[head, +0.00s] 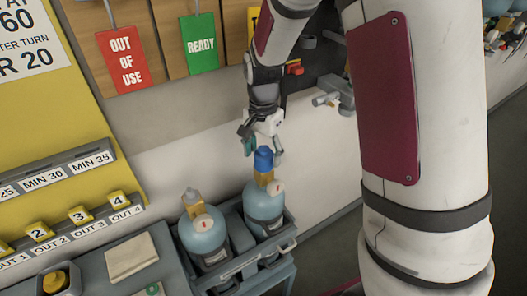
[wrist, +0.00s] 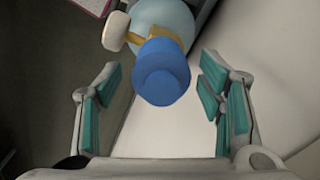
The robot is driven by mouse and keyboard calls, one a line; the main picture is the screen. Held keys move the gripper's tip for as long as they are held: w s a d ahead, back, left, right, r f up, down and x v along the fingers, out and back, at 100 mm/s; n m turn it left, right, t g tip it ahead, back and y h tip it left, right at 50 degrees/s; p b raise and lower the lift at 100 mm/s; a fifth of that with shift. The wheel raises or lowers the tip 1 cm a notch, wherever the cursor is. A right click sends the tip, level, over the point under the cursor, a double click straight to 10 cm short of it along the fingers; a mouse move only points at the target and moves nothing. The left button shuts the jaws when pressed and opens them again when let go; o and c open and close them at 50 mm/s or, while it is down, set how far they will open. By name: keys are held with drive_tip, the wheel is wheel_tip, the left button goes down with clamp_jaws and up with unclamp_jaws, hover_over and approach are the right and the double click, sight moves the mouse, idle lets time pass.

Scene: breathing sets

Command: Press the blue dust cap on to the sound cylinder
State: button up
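A blue dust cap (head: 264,159) sits over the brass valve of the right-hand pale blue cylinder (head: 264,205). In the wrist view the cap (wrist: 162,72) is near the centre, with the cylinder (wrist: 165,18) behind it. Whether the cap is fully seated cannot be told. My gripper (head: 262,148) is at the cap. Its teal-padded fingers are spread wide, one on each side of the cap, with clear gaps to it. The left-hand cylinder (head: 204,241) has a bare brass valve (head: 191,200). Each cylinder has a round white gauge with a red mark.
Both cylinders stand in a grey rack (head: 228,270). A red OUT OF USE tag (head: 124,60) and a green READY tag (head: 200,43) hang on the wall board. A wall fitting (head: 330,97) is right of my gripper. A beige pad (head: 131,255) lies on the left bench.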

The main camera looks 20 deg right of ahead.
drive_tip(key=shift+s+r, duration=0.1)
drive_tip(key=shift+r, duration=3.8)
drive_tip(key=s+r+n+t, duration=0.2)
drive_tip(key=s+r+n, duration=0.3)
drive_tip(key=s, duration=0.6)
drive_tip(key=s+r+n+t, duration=0.3)
drive_tip(key=s+r+n, duration=0.3)
drive_tip(key=s+r, duration=0.3)
drive_tip(key=shift+s, duration=1)
drive_tip(key=shift+d, duration=0.1)
